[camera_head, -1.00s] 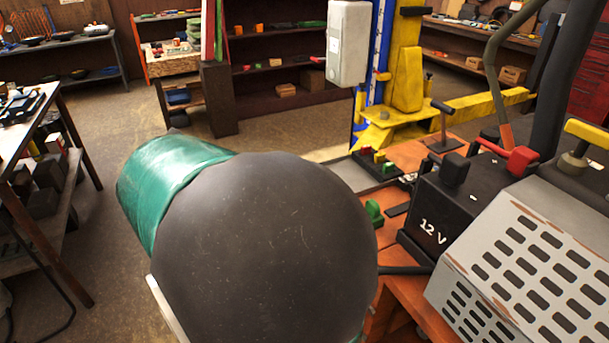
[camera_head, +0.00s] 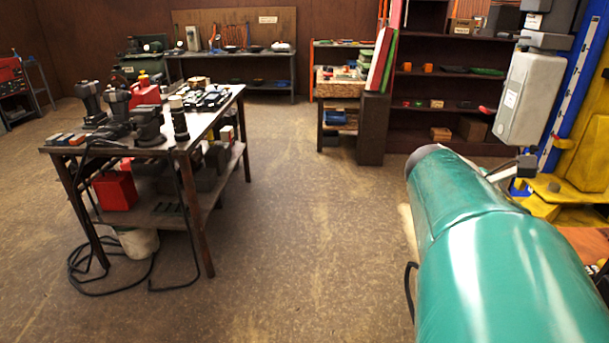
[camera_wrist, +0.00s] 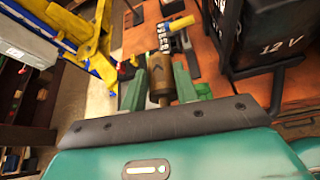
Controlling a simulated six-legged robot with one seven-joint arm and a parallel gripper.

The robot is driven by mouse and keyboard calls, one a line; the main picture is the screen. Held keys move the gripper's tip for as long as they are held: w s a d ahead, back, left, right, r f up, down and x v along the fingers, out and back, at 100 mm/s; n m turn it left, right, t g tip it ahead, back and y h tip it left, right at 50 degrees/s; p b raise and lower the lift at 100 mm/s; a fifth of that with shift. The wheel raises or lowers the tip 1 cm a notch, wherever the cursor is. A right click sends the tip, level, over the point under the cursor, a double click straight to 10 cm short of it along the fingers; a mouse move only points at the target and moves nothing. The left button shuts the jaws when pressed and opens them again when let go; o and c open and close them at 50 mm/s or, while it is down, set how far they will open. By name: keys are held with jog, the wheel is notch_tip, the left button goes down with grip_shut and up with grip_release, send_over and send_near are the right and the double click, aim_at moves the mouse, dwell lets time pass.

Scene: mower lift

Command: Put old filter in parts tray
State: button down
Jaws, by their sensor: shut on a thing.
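In the wrist view my gripper (camera_wrist: 160,88) has its two green fingers closed on the sides of a small brown cylinder, which looks like the old filter (camera_wrist: 160,72). The filter points away from the palm, and its far end overlaps the orange mower deck (camera_wrist: 215,62) in the picture. I cannot tell how far it is above the deck. In the head view my green arm fills the lower right and the filter does not show. I cannot surely pick out the parts tray in either view.
A workbench (camera_head: 214,104) with tools stands at left, with a black cable looped on the floor. The floor between bench and arm is clear. A black 12 V battery (camera_wrist: 262,35) stands close right of the filter. The yellow lift (camera_head: 585,165) stands at right.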

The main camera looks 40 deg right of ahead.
jog(key=shift+n+y, duration=0.3)
jog(key=shift+n, duration=0.2)
jog(key=w+d+f, duration=0.1)
jog(key=d+f, duration=0.2)
jog(key=w+d+f, duration=0.2)
jog(key=d+f, duration=0.1)
jog(key=d, duration=0.1)
jog(key=w+d+f, duration=0.1)
jog(key=d+f, duration=0.2)
jog(key=d, duration=0.1)
jog(key=shift+w+f, duration=0.15)
jog(key=shift+w, duration=0.2)
jog(key=shift+d+f, duration=0.1)
jog(key=shift+f, duration=0.15)
jog(key=shift+d+f, duration=0.15)
jog(key=shift+f, duration=1.4)
jog(key=shift+f, duration=0.15)
jog(key=c, duration=1.1)
grip_release()
jog(key=shift+o, duration=0.2)
